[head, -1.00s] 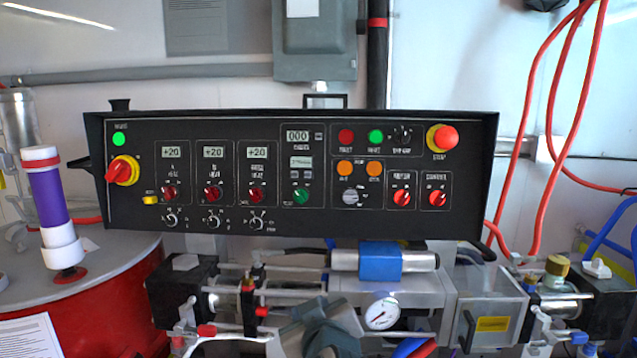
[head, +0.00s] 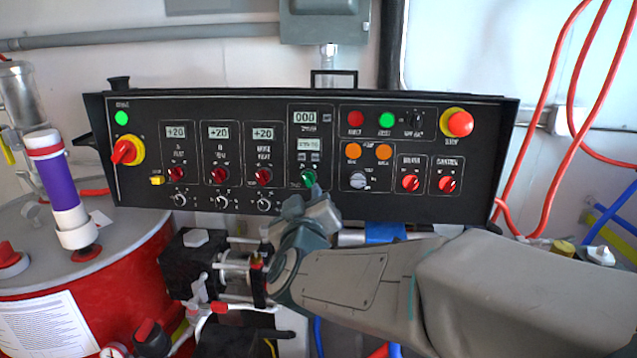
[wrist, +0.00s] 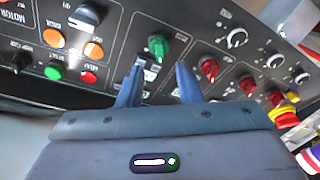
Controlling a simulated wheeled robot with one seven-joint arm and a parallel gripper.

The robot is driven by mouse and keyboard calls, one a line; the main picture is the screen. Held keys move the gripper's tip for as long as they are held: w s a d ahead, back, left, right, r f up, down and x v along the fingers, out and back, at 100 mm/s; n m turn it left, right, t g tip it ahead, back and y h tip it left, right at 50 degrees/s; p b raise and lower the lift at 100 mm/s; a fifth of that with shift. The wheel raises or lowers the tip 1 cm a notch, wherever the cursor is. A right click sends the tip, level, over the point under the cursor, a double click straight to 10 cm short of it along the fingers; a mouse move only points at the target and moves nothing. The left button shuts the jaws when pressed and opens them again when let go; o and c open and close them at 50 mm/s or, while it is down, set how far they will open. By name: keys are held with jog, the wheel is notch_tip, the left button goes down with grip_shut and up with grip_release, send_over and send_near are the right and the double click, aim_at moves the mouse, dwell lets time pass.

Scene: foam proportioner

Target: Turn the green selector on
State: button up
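The green selector (head: 309,178) is a small knob low in the middle column of the black control panel (head: 340,207). It also shows in the wrist view (wrist: 158,46), just beyond the fingertips and roughly between them. My gripper (head: 309,193) is close below the selector in the head view. In the wrist view my gripper (wrist: 160,68) has two blue fingers spread apart with nothing between them. I cannot tell whether a fingertip touches the panel.
Red selectors (head: 219,175) sit left of the green one, and a grey knob (head: 358,180) sits right. A red emergency button (head: 460,123) is at the panel's upper right. Machinery and a red drum (head: 130,268) stand below the panel.

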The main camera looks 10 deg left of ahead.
aim_at(307, 183)
jog(key=w, duration=0.4)
jog(key=w+a, duration=0.1)
jog(key=w, duration=0.1)
jog(key=shift+w, duration=0.25)
jog(key=c, duration=0.6)
